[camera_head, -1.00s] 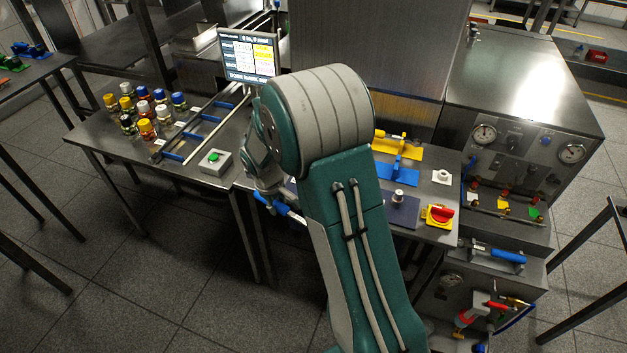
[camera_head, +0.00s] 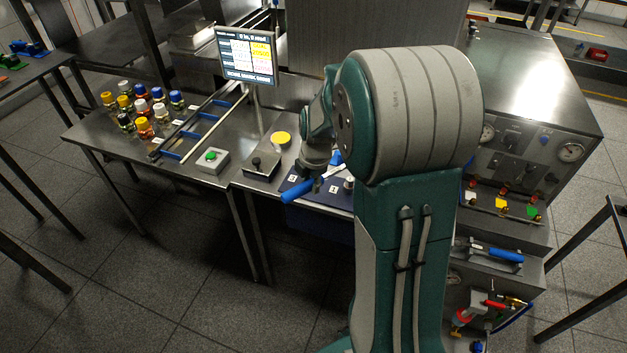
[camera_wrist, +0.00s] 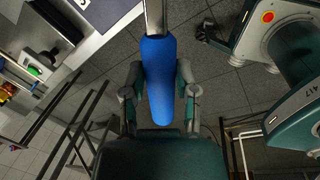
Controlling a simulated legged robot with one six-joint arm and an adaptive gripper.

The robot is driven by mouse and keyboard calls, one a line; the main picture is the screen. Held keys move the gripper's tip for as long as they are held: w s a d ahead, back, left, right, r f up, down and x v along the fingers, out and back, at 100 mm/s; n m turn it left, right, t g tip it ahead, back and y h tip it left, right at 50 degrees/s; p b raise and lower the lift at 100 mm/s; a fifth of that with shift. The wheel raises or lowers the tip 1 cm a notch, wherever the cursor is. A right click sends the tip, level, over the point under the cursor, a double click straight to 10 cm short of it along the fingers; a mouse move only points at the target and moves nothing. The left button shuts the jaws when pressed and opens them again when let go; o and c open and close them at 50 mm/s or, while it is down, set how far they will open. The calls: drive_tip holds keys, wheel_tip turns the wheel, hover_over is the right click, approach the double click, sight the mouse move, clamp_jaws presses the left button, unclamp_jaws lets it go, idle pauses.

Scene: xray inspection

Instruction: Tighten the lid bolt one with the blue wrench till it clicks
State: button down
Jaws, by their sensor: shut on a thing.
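The blue wrench (camera_head: 299,189) has a blue handle and a silver shaft. My gripper (camera_head: 318,177) is shut on its handle, over the front edge of the bench. In the wrist view the blue handle (camera_wrist: 160,85) lies between the fingers of my gripper (camera_wrist: 160,95), and the silver shaft runs out of the top of the picture. In the head view the shaft points up and right over a dark blue mat (camera_head: 296,183) with numbered white labels. A silver bolt-like knob (camera_head: 349,183) stands at the mat's right, partly behind my arm. I cannot tell which is lid bolt one.
A box with a green button (camera_head: 211,158) and a plate with a yellow disc (camera_head: 281,138) and black knob stand left of the mat. Several coloured-cap jars (camera_head: 143,108) stand at the far left. A lit screen (camera_head: 246,57) stands behind. A gauge panel (camera_head: 520,150) is at right.

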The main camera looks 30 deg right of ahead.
drive_tip(key=shift+s+a+r+n, duration=0.15)
drive_tip(key=shift+a+r+n, duration=0.1)
drive_tip(key=shift+a+n, duration=0.15)
drive_tip(key=shift+d+f, duration=0.1)
drive_tip(key=shift+d, duration=0.3)
drive_tip(key=shift+d+f, duration=0.1)
drive_tip(key=shift+f, duration=2.75)
drive_tip(key=shift+a+f, duration=0.2)
drive_tip(key=shift+f, duration=1.25)
drive_tip(key=shift+w+m, duration=0.4)
drive_tip(key=shift+w, duration=0.1)
drive_tip(key=shift+w+a+m, duration=0.1)
drive_tip(key=shift+w+m, duration=0.7)
drive_tip(key=shift+w, duration=0.25)
